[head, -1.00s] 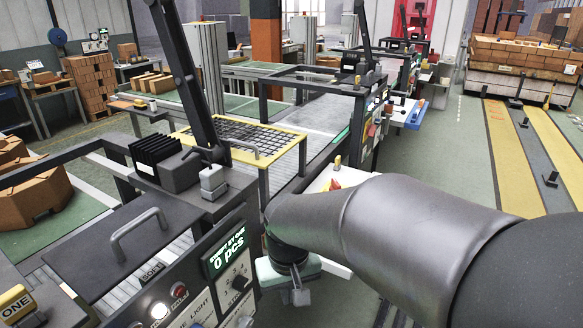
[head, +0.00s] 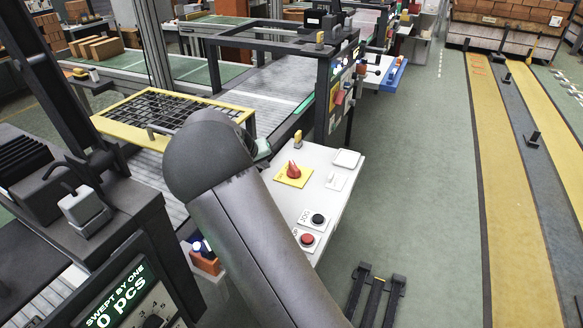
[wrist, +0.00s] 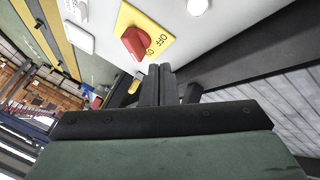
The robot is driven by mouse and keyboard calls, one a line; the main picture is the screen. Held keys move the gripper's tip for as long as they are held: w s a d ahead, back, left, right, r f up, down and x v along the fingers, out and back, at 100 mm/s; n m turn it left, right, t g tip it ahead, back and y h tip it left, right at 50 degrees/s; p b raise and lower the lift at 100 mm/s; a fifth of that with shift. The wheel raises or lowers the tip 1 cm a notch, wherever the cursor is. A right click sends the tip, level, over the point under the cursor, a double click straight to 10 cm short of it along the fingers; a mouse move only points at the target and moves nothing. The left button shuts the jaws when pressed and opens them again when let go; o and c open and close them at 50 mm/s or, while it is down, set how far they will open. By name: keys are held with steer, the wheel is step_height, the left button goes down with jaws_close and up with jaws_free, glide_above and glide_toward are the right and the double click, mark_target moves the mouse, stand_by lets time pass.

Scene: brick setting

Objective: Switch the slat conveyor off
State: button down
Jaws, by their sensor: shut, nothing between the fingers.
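A red rotary knob on a yellow plate (head: 294,173) sits on a white control panel (head: 335,205) beside the slat conveyor (head: 270,83). In the wrist view the red knob (wrist: 138,42) is close, on its yellow plate (wrist: 143,22), with OFF lettering at one side. I cannot tell for sure which position the knob points to. My gripper (wrist: 158,72) is shut and empty, with its fingertips just below the plate in the picture, apart from the knob. In the head view my arm hides most of the gripper.
A yellow-framed grid (head: 165,107) stands over the conveyor at left. Black pedals (head: 376,295) lie on the floor. Open green floor is to the right.

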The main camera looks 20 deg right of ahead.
steer(key=shift+s, duration=0.1)
steer(key=p, duration=0.2)
glide_toward(290, 175)
steer(key=f, duration=0.1)
steer(key=w+f, duration=0.1)
steer(key=f, duration=0.1)
steer(key=w+f, duration=0.1)
steer(key=shift+w+a+f, duration=0.15)
steer(key=shift+a+f, duration=0.15)
steer(key=shift+d+r+p, duration=0.15)
steer(key=shift+d+p, duration=0.25)
steer(key=shift+d, duration=1.45)
steer(key=shift+a, duration=0.1)
